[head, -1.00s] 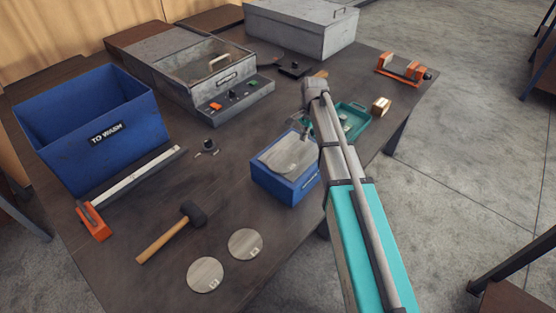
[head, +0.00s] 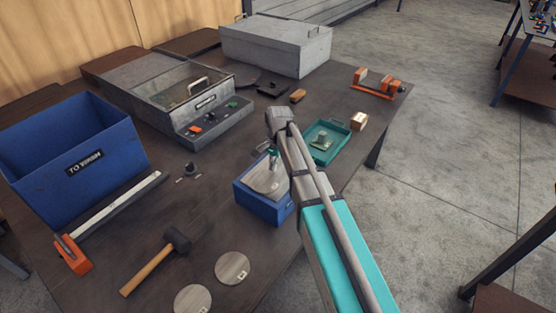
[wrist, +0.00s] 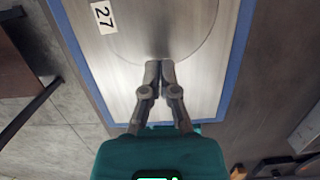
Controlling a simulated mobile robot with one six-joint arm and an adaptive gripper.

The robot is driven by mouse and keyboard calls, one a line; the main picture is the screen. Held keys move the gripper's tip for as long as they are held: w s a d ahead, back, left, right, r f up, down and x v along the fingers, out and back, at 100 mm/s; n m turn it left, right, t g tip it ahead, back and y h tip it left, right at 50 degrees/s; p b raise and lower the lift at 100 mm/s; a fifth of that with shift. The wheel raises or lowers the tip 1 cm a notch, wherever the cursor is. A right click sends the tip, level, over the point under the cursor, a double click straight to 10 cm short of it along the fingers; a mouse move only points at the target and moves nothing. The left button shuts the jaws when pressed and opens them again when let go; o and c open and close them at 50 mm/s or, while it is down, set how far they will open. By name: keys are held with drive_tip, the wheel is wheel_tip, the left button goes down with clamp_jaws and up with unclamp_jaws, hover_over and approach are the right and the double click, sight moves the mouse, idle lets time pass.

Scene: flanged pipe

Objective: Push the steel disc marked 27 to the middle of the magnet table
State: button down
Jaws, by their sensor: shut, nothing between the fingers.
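The steel disc marked 27 (wrist: 150,28) lies flat on the magnet table, its label near the left side in the wrist view. The magnet table is a blue block with a pale steel top; its bare top shows in the wrist view (wrist: 205,90) and its blue side in the head view (head: 262,207). In the head view the disc (head: 262,183) is partly hidden by my arm. My gripper (wrist: 160,64) is shut and empty, fingertips at the disc's near edge in the wrist view. I cannot tell whether they touch it.
Two loose discs (head: 232,268) (head: 193,300) and a mallet (head: 160,260) lie in front. A green tray (head: 329,141) and a small wooden block (head: 359,121) are behind my arm. A blue bin (head: 75,160) stands left. The table's right edge is close.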

sight(264, 182)
drive_tip(key=s+a, duration=0.1)
drive_tip(key=s, duration=0.1)
drive_tip(key=s+a, duration=0.2)
drive_tip(key=shift+s+a, duration=0.15)
drive_tip(key=shift+a, duration=0.05)
drive_tip(key=shift+w+f+b, duration=0.2)
drive_tip(key=shift+f+b, duration=0.25)
drive_tip(key=shift+b, duration=0.05)
drive_tip(key=shift+d+f, duration=0.1)
drive_tip(key=shift+f, duration=0.2)
drive_tip(key=shift+b, duration=0.35)
drive_tip(key=shift+s+d, duration=0.1)
drive_tip(key=shift+s, duration=0.1)
drive_tip(key=w+d, duration=0.4)
drive_tip(key=shift+w, duration=0.4)
drive_tip(key=shift+a, duration=0.1)
drive_tip(key=shift+r, duration=0.1)
